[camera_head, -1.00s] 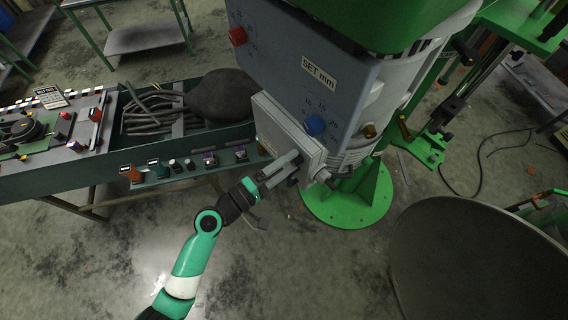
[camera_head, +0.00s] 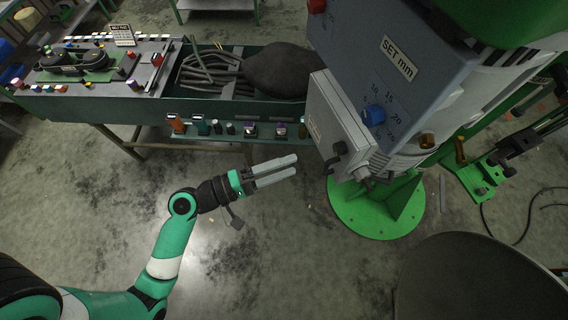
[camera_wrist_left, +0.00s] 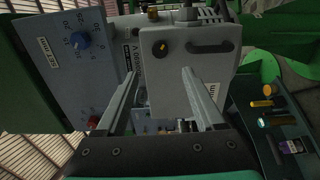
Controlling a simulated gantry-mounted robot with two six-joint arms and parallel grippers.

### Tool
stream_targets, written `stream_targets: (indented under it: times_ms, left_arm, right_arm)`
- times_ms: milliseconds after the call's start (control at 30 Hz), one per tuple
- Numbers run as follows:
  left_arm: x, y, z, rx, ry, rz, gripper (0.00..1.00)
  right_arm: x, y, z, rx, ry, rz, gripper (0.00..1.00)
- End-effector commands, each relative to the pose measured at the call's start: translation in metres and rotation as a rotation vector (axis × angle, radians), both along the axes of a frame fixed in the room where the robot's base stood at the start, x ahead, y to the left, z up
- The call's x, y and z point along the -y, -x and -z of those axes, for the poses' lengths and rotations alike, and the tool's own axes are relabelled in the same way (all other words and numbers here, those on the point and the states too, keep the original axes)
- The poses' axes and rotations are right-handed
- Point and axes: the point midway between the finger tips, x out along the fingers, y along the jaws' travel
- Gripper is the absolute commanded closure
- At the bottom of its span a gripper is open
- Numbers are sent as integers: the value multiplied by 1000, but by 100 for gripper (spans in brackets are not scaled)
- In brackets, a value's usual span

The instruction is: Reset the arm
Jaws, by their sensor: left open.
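My left gripper (camera_head: 276,171) is open and empty in the head view, its two grey fingers pointing right. It is in the air, apart from and to the left of a light grey switch box (camera_head: 336,122) on the side of the machine. In the left wrist view the fingers (camera_wrist_left: 161,100) stand wide apart, with nothing held between them. The grey box (camera_wrist_left: 188,62) with its dark knob (camera_wrist_left: 160,49) shows beyond the fingers. My right gripper is not in view.
The machine's blue-grey panel (camera_head: 400,80) and green round base (camera_head: 375,215) stand at the right. A green workbench (camera_head: 150,104) with rods and a dark sack (camera_head: 283,70) lies behind. A round dark tabletop (camera_head: 480,280) is at lower right. The floor left of my gripper is clear.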

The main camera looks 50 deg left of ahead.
Motion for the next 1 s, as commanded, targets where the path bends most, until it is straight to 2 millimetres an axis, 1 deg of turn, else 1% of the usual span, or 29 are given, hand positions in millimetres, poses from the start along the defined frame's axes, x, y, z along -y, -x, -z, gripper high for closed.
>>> stream_targets:
  times_ms: [400,467,533,567,600,667,700,767,800,867,900,967,1000]
  left_arm:
    - [0,-2,-2,5,-10,0,30]
    - [0,-8,-10,28,-53,1,30]
    - [0,-23,-32,90,-166,-1,30]
    - [0,-32,-47,130,-237,-6,30]
    - [1,-45,-70,194,-345,-18,30]
    - [3,-65,-114,308,-524,-54,30]
    - [5,-76,-148,389,-642,-90,30]
    - [9,-87,-200,511,-806,-164,30]
    - [11,-90,-236,586,-902,-222,30]
    - [15,-89,-289,693,-1027,-324,30]
    - [18,-85,-324,757,-1098,-399,30]
    - [20,-74,-373,839,-1183,-518,30]
    - [20,-64,-401,883,-1226,-595,30]
  right_arm:
    - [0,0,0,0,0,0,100]
    - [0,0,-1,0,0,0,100]
    - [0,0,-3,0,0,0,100]
    - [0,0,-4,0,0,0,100]
    - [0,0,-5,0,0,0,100]
    - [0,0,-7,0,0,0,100]
    - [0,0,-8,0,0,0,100]
    - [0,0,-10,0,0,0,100]
    - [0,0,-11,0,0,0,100]
    - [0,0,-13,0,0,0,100]
    - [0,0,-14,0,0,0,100]
    - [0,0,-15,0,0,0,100]
    - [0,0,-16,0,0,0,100]
